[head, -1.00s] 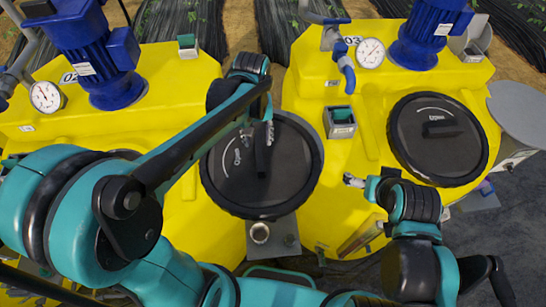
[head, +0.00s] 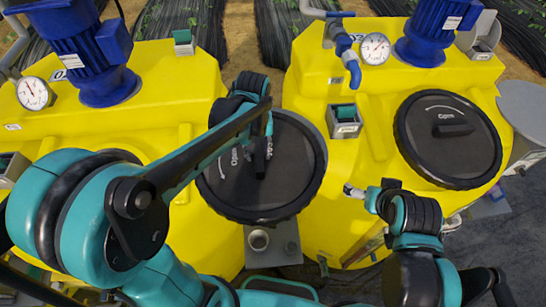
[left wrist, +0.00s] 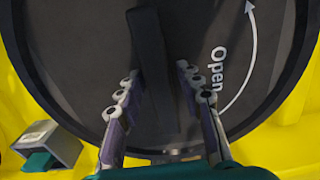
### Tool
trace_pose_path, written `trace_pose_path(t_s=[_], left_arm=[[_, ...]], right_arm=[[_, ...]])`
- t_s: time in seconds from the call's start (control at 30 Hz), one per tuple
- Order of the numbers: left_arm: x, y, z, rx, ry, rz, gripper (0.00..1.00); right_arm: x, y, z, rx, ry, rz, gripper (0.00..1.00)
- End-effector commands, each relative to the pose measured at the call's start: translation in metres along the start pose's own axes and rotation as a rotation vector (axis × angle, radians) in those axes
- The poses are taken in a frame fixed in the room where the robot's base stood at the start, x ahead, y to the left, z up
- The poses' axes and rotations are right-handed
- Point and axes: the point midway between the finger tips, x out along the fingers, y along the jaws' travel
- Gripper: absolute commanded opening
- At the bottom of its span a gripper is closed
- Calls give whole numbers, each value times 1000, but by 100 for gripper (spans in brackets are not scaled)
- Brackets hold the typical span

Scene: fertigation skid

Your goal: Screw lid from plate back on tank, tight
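A black round lid (head: 225,190) with a raised bar handle and an "Open" arrow lies on a grey round plate (head: 312,133) between two yellow tanks. In the left wrist view the lid (left wrist: 75,60) fills most of the picture. My left gripper (head: 260,148) is over the lid. Its fingers (left wrist: 157,85) are apart, one on each side of the bar handle (left wrist: 152,50), with narrow gaps showing. My right gripper (head: 352,191) is away from the lid, over the right tank; its finger gap is unclear. My left arm hides much of the left tank's top.
The right tank (head: 375,185) carries its own black lid (head: 450,150), a gauge (head: 375,48) and a blue motor (head: 432,35). A small box with a green top (head: 343,122) stands near the middle lid. The left tank (head: 165,90) has a gauge (head: 33,94) and motor.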

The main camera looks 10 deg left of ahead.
Motion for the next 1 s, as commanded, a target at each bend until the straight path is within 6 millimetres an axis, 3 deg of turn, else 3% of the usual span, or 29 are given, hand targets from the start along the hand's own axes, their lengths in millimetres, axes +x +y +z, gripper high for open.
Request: trace_pose_path(t_s=[0.03, 0.1, 0.43, 1.0], left_arm=[[0, 0, 0, 0, 0, 0, 17], [0, 0, 0, 0, 0, 0, 0], [-6, 0, 0, 0, 0, 0, 0], [-47, 0, 0, 0, 0, 0, 0]], right_arm=[[0, 0, 0, 0, 0, 0, 90], [0, 0, 0, 0, 0, 0, 90], [-3, 0, -2, 0, 0, 0, 90], [-27, 0, -19, 0, 0, 0, 90]])
